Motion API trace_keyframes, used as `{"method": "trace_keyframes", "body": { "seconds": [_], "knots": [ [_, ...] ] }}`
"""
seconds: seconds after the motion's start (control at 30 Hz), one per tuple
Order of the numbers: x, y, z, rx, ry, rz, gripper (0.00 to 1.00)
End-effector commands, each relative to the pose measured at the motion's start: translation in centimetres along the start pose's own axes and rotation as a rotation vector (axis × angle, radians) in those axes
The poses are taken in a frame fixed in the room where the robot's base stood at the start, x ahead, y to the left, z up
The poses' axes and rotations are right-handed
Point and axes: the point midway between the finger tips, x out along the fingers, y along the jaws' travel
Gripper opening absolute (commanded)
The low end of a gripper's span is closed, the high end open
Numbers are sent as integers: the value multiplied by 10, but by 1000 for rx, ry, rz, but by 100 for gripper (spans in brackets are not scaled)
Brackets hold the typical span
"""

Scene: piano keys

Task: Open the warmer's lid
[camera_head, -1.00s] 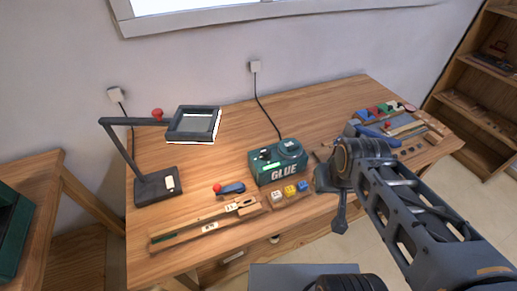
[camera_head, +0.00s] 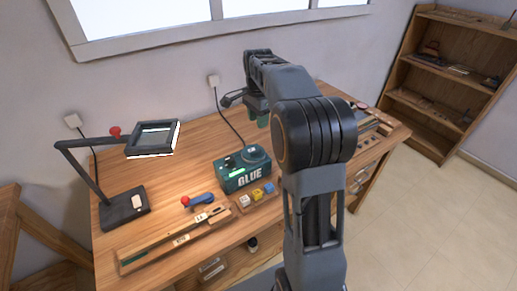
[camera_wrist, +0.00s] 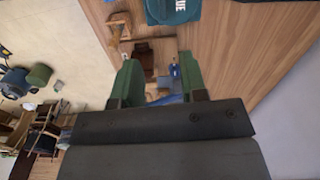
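The warmer is a dark green box marked GLUE (camera_head: 244,178), standing on the workbench. Its round lid (camera_head: 257,154) lies on the right part of its top and looks shut. My gripper (camera_head: 258,113) is above the bench, behind and to the right of the warmer, partly hidden by my arm. In the wrist view, the two green fingers of my gripper (camera_wrist: 158,66) are apart with nothing held between them. Part of the warmer (camera_wrist: 172,11) shows at the top edge there, beyond the fingertips and apart from them.
A black lamp (camera_head: 124,207) stands at the bench's left. A blue tool with a red knob (camera_head: 199,201), a wooden rail (camera_head: 172,240) and small coloured blocks (camera_head: 257,194) lie in front of the warmer. A cord (camera_head: 226,123) runs to the wall. Shelves (camera_head: 440,90) stand at right.

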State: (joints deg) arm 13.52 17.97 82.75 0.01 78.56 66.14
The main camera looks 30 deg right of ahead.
Motion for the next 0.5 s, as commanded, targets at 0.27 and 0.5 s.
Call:
{"method": "trace_keyframes", "body": {
  "seconds": [0.27, 0.5],
  "knots": [
    [32, -6, -9, 70, -6, 17, 39],
    [78, -5, -8, 68, -6, 16, 39]
  ]
}}
